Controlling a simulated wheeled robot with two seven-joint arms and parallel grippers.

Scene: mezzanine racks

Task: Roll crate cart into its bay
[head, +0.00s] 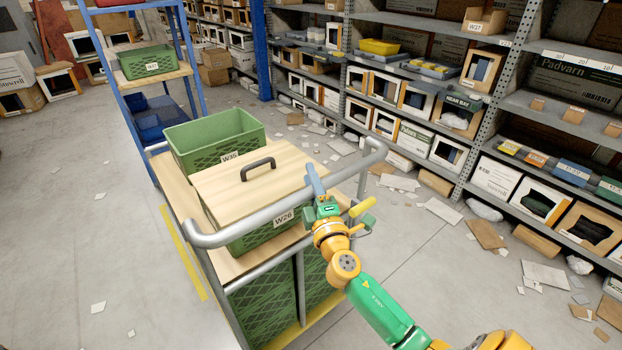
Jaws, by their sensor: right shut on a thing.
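The crate cart (168,177) stands in front of me, with a wooden top deck and a grey tubular push handle (250,219) across its near end. An open green crate (205,150) sits at the far end of the deck. A green crate labelled W26 (285,222), with a wooden lid and dark handle, sits nearer. More green crates (265,305) show below the deck. My right gripper (317,200) is shut on the right part of the push handle. My left gripper is not in view. I cannot tell which space is the bay.
A blue-framed rack (126,112) with a green crate (147,62) stands just beyond the cart's far end. Grey shelving (467,160) with boxes runs along the right. A yellow floor stripe (190,264) lies left of the cart. Paper scraps and cardboard (486,235) litter the right floor. Left floor is mostly clear.

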